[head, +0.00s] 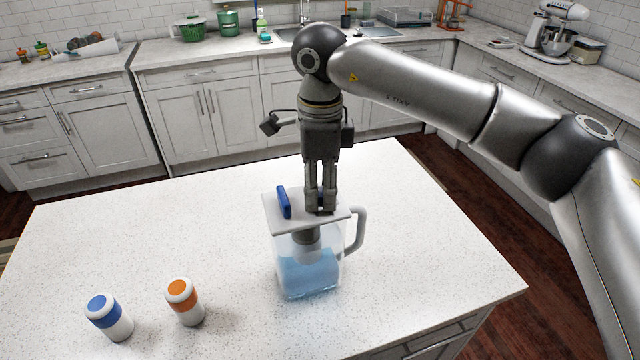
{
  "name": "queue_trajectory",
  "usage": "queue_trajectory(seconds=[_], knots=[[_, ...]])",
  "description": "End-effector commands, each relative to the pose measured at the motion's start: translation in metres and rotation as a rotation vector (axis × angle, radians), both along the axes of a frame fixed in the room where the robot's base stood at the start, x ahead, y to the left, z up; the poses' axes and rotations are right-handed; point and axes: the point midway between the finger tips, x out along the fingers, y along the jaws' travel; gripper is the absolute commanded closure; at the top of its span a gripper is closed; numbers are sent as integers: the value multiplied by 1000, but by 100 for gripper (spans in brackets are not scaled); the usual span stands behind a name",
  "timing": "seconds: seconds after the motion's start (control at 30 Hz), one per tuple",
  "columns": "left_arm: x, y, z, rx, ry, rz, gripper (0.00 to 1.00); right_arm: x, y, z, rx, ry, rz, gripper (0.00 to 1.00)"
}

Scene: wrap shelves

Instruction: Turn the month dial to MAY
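A clear pitcher (308,275) holding blue liquid stands on the white island, with its handle on the right. Its white lid (275,215) carries an upright blue tab (284,202) on the left. My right gripper (320,208) points straight down over the right half of the lid. Its two fingers are close together, with fingertips at or just above the lid. They cover that part of it, and a dial or month lettering cannot be made out. Whether the fingers hold something is unclear. My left gripper is not in view.
A blue-banded white bottle (109,317) and an orange-banded one (184,301) stand on the island (120,240) at the left front. The island top is otherwise clear. Counters with a stand mixer (552,32) and a green colander (189,28) line the back.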

Motion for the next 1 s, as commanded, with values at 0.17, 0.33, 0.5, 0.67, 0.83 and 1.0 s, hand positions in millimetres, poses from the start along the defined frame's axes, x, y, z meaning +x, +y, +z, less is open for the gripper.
queue_trajectory(seconds=[0.17, 0.33, 0.5, 0.67, 0.83, 1.0], knots=[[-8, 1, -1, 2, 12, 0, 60, 0, 0, 0, 0, 0, 0, 85], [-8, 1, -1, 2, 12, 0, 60, 0, 0, 0, 0, 0, -1, 96], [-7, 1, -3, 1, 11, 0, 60, 0, 0, 0, 0, 0, -22, 96], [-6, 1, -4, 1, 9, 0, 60, 0, 0, 0, 0, 0, -37, 96], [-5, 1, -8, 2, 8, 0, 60, 0, 0, -1, -1, 1, -73, 96], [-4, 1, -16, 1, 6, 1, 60, 0, 0, -2, 0, 1, -153, 96]])
